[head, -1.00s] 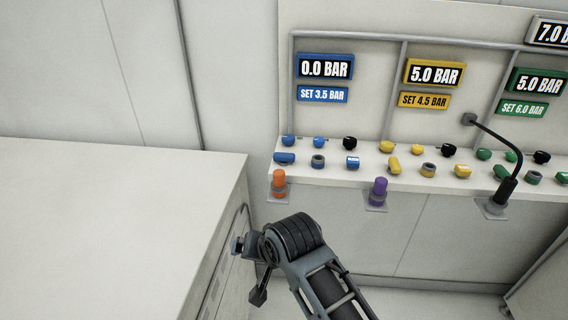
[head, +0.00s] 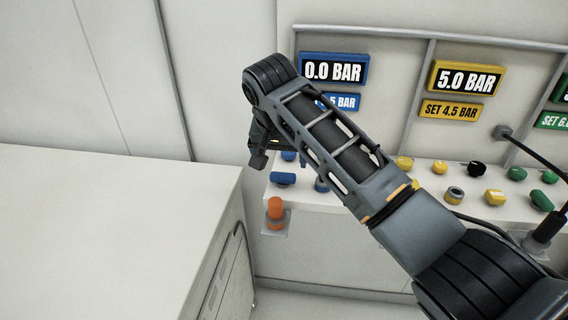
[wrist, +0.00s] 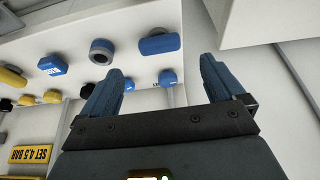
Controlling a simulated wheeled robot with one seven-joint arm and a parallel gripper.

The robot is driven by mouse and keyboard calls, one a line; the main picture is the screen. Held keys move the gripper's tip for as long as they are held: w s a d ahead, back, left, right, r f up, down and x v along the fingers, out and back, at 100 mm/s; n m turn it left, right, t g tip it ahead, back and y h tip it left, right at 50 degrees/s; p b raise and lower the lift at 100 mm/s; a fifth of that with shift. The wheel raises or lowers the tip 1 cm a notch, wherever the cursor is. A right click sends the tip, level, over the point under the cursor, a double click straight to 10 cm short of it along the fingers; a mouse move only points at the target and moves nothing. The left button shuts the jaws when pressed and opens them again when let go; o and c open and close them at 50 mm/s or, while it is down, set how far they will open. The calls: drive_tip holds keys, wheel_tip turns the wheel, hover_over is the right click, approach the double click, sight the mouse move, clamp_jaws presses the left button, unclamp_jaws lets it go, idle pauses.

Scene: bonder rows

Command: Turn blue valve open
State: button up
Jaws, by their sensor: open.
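The blue valve, an elongated blue handle (head: 284,180), is at the left end of the front row on the white ledge. In the wrist view the same handle (wrist: 160,44) lies crosswise beyond the gap between my fingers. My gripper (wrist: 163,66) is open and empty, apart from the handle. In the head view my wrist and arm hang over the ledge's left end, hiding the fingertips. The blue display (head: 333,70) above reads 0.0 BAR; the blue set label (head: 345,102) is partly covered by my arm.
An orange-topped post (head: 275,208) stands just below the valve at the ledge's front. Yellow controls (head: 404,163) continue rightward. A white cabinet (head: 120,220) fills the left.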

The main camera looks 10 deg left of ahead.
sight(283, 174)
drive_tip(key=x, duration=0.7)
drive_tip(key=shift+w+f+p, duration=0.1)
drive_tip(key=shift+f+p, duration=0.15)
drive_tip(key=shift+p, duration=0.1)
drive_tip(key=c, duration=1)
